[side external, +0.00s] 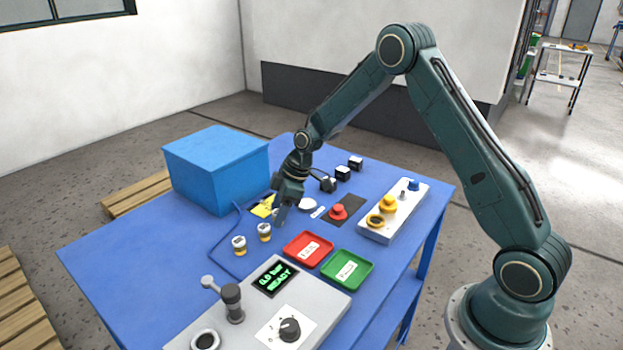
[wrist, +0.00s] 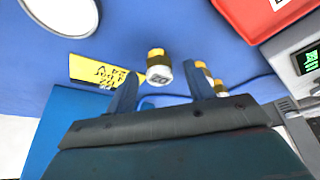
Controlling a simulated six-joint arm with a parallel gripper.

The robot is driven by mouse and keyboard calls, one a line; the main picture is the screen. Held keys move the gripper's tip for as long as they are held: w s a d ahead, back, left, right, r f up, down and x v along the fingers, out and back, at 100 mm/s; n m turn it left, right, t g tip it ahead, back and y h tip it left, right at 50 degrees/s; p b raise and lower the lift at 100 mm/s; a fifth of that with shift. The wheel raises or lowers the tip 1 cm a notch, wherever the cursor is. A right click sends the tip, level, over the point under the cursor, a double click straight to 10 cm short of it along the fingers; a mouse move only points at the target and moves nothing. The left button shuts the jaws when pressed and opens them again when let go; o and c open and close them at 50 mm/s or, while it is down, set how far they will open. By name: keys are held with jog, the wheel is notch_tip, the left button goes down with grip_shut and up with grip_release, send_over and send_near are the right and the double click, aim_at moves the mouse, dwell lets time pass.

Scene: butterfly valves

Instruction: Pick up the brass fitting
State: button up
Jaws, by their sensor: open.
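Small brass-and-white cylindrical fittings stand on the blue table. In the side view, one fitting (side external: 239,245) and another fitting (side external: 264,232) stand left of my gripper (side external: 281,214), which points down close above the table. The fingers are apart and hold nothing. In the side view, the fitting between the fingers cannot be made out.
A yellow label (side external: 264,206) lies beside my gripper, near a blue box (side external: 216,168). A red tray (side external: 307,249) and green tray (side external: 347,269) are to the front right. A control panel (side external: 262,312) is in front. A button panel (side external: 393,211) is at right.

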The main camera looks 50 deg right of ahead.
jog(key=shift+w+a+f, duration=0.1)
jog(key=shift+a+f, duration=0.05)
jog(key=shift+f, duration=0.3)
jog(key=shift+c, duration=0.2)
jog(key=c, duration=1.1)
